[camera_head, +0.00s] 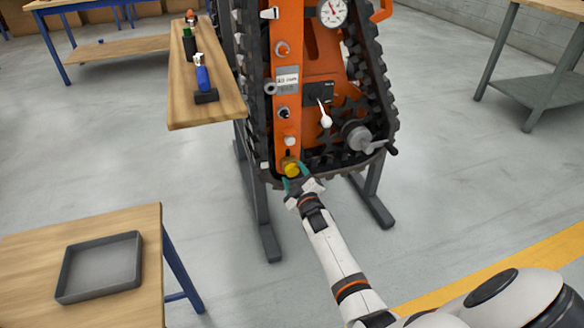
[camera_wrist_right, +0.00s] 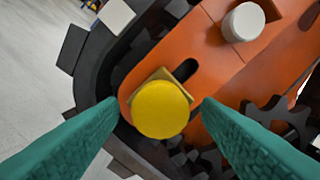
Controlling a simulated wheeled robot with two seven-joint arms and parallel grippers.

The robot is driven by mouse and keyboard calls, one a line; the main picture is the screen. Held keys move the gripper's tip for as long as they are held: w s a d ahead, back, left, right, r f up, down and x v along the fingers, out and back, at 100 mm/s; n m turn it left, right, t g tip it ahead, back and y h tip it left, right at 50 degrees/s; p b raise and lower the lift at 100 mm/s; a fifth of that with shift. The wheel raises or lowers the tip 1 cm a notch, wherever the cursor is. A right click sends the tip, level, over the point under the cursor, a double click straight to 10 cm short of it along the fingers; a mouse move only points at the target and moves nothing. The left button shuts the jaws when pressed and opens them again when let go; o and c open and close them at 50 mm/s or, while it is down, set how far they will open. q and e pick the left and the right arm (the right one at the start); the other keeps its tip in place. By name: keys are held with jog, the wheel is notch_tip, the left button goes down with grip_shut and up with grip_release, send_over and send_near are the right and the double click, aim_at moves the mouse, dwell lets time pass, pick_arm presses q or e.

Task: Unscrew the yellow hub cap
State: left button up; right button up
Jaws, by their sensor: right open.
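The yellow hub cap (camera_head: 291,169) sits low on the orange side plate of the tracked carrier (camera_head: 290,50). In the right wrist view the hub cap (camera_wrist_right: 161,109) is a round yellow disc in front of a squarish brass-coloured piece, beside a dark slot. My right gripper (camera_head: 293,184) is at the cap's lower side in the head view. Its green fingers are open, one on each side of the cap in the wrist view, with gaps between them and the cap. The gripper holds nothing. My left gripper is not in view.
A white knob (camera_wrist_right: 243,22) is above the cap. A crank handle (camera_head: 362,139) and a white-tipped lever (camera_head: 325,120) are to its right. A wooden shelf (camera_head: 205,106) with bottles is at upper left. A grey tray (camera_head: 100,266) lies on the left table. Dark stand legs reach the floor.

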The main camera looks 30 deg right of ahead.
jog(key=m+p, duration=0.1)
jog(key=m, duration=0.3)
jog(key=shift+r+m, duration=0.1)
jog(key=shift+m, duration=1)
jog(key=shift+m+p, duration=0.45)
jog(key=shift+m, duration=1.65)
jog(key=m, duration=0.5)
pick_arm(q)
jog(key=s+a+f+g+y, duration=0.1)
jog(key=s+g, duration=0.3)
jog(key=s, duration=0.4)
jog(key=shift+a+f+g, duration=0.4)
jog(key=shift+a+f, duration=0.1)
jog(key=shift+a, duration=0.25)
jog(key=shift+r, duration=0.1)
